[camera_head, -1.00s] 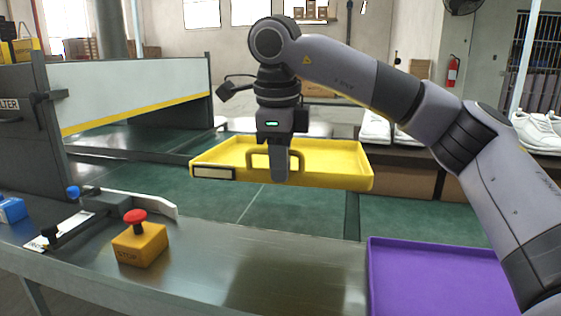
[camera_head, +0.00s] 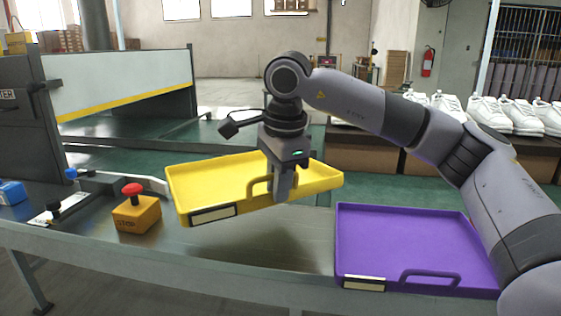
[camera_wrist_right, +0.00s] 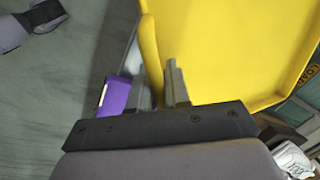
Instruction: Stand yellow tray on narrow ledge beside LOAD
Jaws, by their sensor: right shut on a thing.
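The yellow tray (camera_head: 215,180) hangs in the air in the middle of the head view, above the metal table. It is slightly tilted and has a pale label on its near side. My right gripper (camera_head: 281,192) is shut on the tray's handle at its near side. In the right wrist view the tray (camera_wrist_right: 235,45) fills the upper right, with the gripper finger (camera_wrist_right: 175,82) against its handle. My left gripper is not in view.
A purple tray (camera_head: 410,240) lies on the metal table (camera_head: 265,255) at right. A yellow box with a red stop button (camera_head: 137,212) stands left of the yellow tray. A blue block (camera_head: 12,192) lies at far left. White shoes (camera_head: 500,114) line a back shelf.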

